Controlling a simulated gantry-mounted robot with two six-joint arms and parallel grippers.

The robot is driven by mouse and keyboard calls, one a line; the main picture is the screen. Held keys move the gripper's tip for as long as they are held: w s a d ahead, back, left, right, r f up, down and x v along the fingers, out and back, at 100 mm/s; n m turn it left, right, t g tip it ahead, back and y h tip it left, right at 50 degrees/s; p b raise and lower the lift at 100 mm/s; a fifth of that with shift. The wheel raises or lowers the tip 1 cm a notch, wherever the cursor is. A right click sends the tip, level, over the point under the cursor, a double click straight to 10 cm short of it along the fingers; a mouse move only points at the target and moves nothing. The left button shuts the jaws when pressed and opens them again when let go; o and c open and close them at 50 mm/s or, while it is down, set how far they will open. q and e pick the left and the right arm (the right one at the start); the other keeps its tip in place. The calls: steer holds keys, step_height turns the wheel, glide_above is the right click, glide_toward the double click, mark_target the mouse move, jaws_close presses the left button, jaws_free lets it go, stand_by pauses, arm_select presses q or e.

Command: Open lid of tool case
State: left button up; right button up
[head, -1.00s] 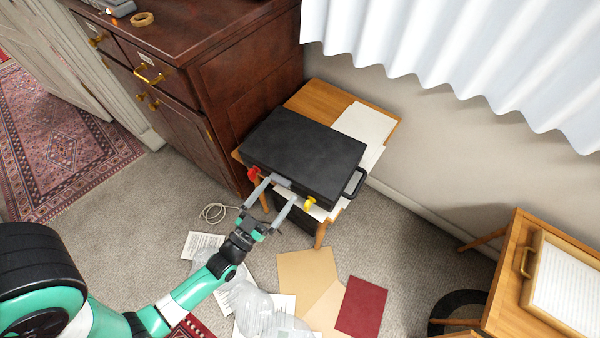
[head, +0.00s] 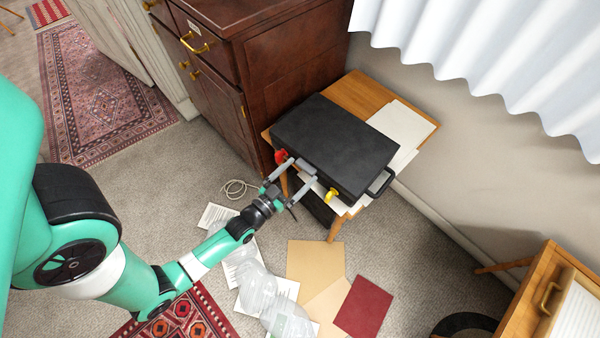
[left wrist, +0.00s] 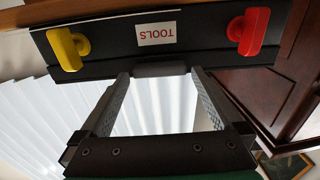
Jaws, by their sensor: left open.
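The black tool case (head: 335,138) lies flat on a small wooden side table, its lid down. A red latch (head: 281,156) and a yellow latch (head: 332,194) are on its front. My left gripper (head: 304,172) is open at the front edge. Its fingertips (left wrist: 160,73) are either side of a dark tab (left wrist: 160,69) at the lid edge; I cannot tell whether they touch it. My right gripper is not in view.
The side table (head: 363,89) also holds white papers (head: 405,122). A dark wooden cabinet (head: 290,75) stands close on the left, a wall on the right. Folders (head: 315,262), papers and clear plastic (head: 258,288) lie on the floor in front.

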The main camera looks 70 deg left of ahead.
arm_select(q)
steer(key=shift+w+a, duration=0.25)
steer(key=shift+w, duration=0.2)
steer(key=shift+r, duration=0.1)
jaws_close()
